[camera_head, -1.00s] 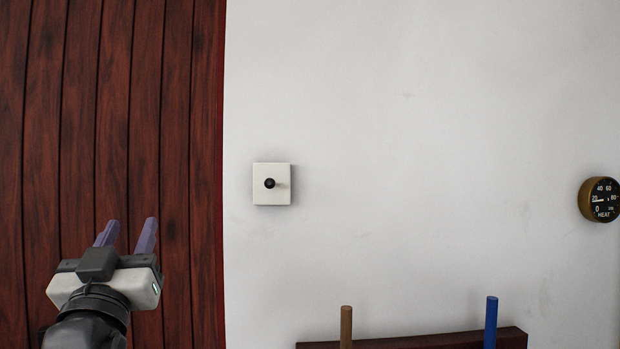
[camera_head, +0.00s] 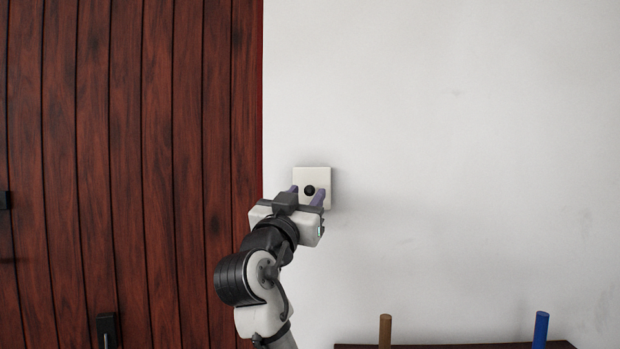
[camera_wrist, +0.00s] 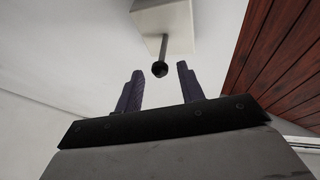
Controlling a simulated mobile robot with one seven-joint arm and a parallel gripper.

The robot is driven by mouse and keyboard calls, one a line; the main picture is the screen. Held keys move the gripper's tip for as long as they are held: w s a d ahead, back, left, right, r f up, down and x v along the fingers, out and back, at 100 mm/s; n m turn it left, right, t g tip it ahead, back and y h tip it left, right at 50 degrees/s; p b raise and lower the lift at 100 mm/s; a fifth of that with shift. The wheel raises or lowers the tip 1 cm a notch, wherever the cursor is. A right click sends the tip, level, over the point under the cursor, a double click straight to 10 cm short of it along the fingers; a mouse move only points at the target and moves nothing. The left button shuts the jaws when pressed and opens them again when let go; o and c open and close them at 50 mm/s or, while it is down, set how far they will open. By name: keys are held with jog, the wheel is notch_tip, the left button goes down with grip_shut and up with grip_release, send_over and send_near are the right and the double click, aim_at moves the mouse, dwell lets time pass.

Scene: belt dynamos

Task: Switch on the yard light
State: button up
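A white square switch plate (camera_head: 326,177) with a short lever ending in a black knob (camera_head: 309,190) is mounted on the white wall, just right of the wooden door. My gripper (camera_head: 308,193) is raised in front of the plate, its two purple fingers apart, one to each side of the knob in the head view. In the wrist view the black knob (camera_wrist: 160,69) on its thin stem shows between and slightly beyond the open fingertips (camera_wrist: 160,72), with a gap on both sides. The white switch box (camera_wrist: 165,22) is behind it. The light itself is not in view.
The dark red plank door (camera_head: 130,150) fills the left side, with a black handle (camera_head: 107,328) low on it. A brown peg (camera_head: 385,331) and a blue peg (camera_head: 540,328) stand at a dark ledge (camera_head: 450,346) at lower right. The wall between is bare.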

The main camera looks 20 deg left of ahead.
aim_at(308, 193)
jog(key=shift+p+x, duration=0.4)
jog(key=shift+x, duration=1.1)
jog(key=shift+c, duration=0.2)
grip_shut()
jog(key=shift+r+g+p, duration=0.6)
jog(key=shift+r+p, duration=0.15)
jog(key=shift+p, duration=0.45)
jog(key=g, duration=0.1)
jog(key=n+g, duration=0.1)
jog(key=r+g, duration=0.1)
jog(key=shift+w+a+n, duration=0.1)
jog(key=shift+w+n, duration=0.2)
jog(key=shift+o, duration=0.2)
grip_release()
jog(key=shift+f, duration=0.1)
